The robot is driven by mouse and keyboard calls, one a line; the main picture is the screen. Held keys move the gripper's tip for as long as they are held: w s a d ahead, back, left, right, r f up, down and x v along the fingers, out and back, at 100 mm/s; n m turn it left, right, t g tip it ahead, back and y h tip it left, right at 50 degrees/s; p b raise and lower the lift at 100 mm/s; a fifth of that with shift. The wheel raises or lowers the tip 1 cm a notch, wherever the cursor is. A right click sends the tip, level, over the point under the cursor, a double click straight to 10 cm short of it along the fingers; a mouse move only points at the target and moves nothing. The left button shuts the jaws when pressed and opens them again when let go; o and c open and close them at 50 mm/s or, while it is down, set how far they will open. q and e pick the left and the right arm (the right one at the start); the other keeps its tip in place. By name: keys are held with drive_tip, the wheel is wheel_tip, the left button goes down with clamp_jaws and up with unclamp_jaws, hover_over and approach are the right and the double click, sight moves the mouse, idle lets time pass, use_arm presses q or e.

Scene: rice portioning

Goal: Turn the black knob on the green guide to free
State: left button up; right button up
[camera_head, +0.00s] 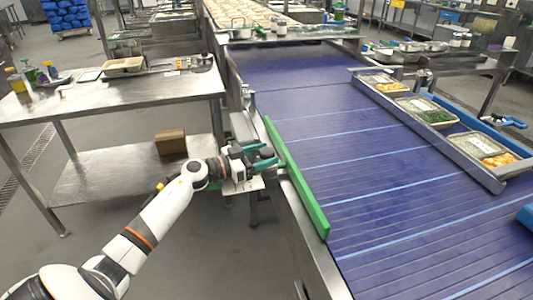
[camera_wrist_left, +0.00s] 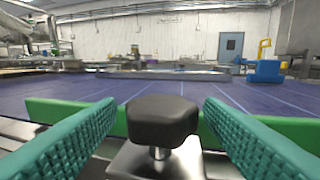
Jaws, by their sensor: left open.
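The green guide (camera_head: 297,180) runs along the left edge of the blue conveyor belt. In the left wrist view the green guide (camera_wrist_left: 73,112) lies behind the black knob (camera_wrist_left: 162,120). The knob stands on a metal stem above a metal bracket (camera_wrist_left: 157,162). My left gripper (camera_head: 268,159) is beside the guide at the belt's left edge. In the left wrist view its two teal ribbed fingers (camera_wrist_left: 160,118) are open, one on each side of the knob, with gaps visible on both sides. The knob is not clearly visible in the head view. My right gripper is not in view.
The blue belt (camera_head: 370,180) is bare beside the guide. A side rack (camera_head: 452,140) with several food trays stands along the belt's right side. A steel table (camera_head: 110,95) is at the left, with a brown box (camera_head: 170,142) on its lower shelf.

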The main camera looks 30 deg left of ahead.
use_arm(q)
drive_tip(key=shift+w+d, duration=0.3)
drive_tip(key=shift+w, duration=0.15)
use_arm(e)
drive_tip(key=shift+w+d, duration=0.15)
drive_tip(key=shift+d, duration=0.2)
